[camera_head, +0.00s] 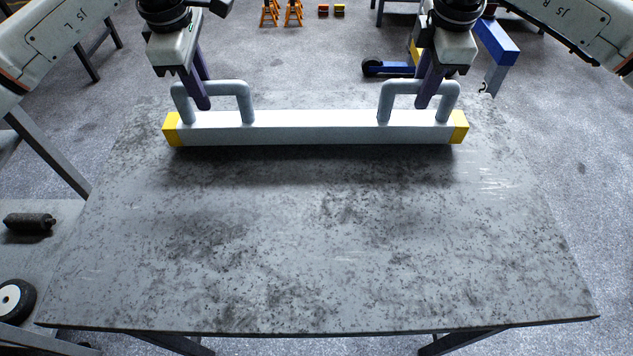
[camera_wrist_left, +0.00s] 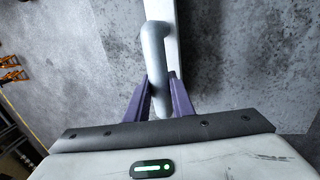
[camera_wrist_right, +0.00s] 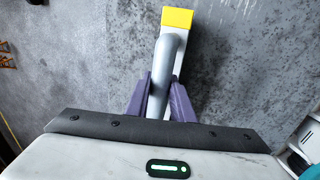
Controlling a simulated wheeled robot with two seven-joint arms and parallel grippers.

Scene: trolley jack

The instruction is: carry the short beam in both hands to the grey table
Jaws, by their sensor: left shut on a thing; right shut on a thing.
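The short beam (camera_head: 315,128) is pale grey with yellow ends and a tube handle near each end. It lies level across the far part of the grey table (camera_head: 320,240); a dark shadow shows on the top in front of it, and I cannot tell if it touches the top. My left gripper (camera_head: 203,104) is shut on the left handle, also seen in the left wrist view (camera_wrist_left: 158,95). My right gripper (camera_head: 422,102) is shut on the right handle, also seen in the right wrist view (camera_wrist_right: 160,95). The beam's underside is hidden.
The table top in front of the beam is clear. Behind the table on the floor are a blue jack or crane part (camera_head: 390,68), orange stands (camera_head: 293,12) and small red and yellow blocks (camera_head: 323,9). A lower surface at left holds a dark cylinder (camera_head: 28,222) and a wheel (camera_head: 14,300).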

